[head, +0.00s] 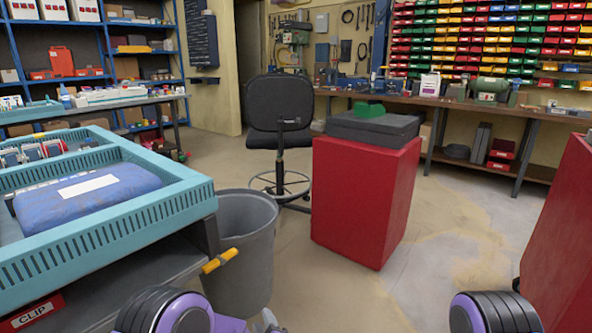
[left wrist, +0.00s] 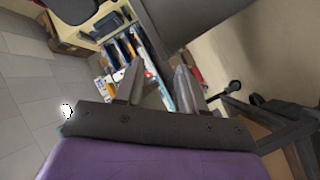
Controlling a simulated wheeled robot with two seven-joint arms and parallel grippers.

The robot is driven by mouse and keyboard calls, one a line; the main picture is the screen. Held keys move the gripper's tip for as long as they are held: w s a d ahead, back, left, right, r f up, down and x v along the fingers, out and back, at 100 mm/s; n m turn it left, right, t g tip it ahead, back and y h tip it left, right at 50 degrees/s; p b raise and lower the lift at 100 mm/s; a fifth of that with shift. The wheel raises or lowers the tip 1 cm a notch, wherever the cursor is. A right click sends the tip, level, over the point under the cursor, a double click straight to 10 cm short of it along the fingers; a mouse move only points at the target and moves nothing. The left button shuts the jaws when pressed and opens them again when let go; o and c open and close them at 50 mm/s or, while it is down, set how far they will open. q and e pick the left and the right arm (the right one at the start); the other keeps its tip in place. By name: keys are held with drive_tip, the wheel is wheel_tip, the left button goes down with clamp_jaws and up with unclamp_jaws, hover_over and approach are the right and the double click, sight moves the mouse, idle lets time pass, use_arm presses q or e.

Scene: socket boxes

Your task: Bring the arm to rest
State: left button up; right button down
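My left arm (head: 165,312) comes in at the bottom left of the head view, purple and black. A small grey part of my left gripper (head: 268,321) shows at the bottom edge beside it. In the left wrist view the two grey fingers of my left gripper (left wrist: 160,72) stand apart with nothing between them. My right arm (head: 492,314) shows only as a purple and black joint at the bottom right; its gripper is out of the picture.
A teal tray (head: 150,210) with a blue packet (head: 85,193) lies on the table at left. A grey bin (head: 243,250) stands beside it. A red pedestal (head: 365,200) carries a dark case (head: 375,128) and a green piece (head: 370,109). Floor is clear in front of the pedestal.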

use_arm(q)
drive_tip(key=s+a+f+m+g+h, duration=0.3)
drive_tip(key=s+a+f+m+g, duration=0.15)
drive_tip(key=s+a+f, duration=0.4)
drive_tip(key=s+a+f+m+g, duration=0.15)
drive_tip(key=s+a, duration=0.25)
drive_tip(key=s, duration=0.6)
drive_tip(key=s+a+f+m+g+y, duration=0.1)
drive_tip(key=s+a+f+g, duration=0.2)
drive_tip(key=s, duration=0.6)
drive_tip(key=s+a+f+m+g, duration=0.1)
drive_tip(key=s+a+g, duration=0.3)
drive_tip(key=s, duration=0.6)
wheel_tip(320, 180, up, 18)
drive_tip(key=a+t+p, duration=0.1)
drive_tip(key=p, duration=1.7)
drive_tip(key=shift+s+a+r+p, duration=0.15)
drive_tip(key=shift+a+r+p, duration=0.1)
drive_tip(key=shift+a+p, duration=0.1)
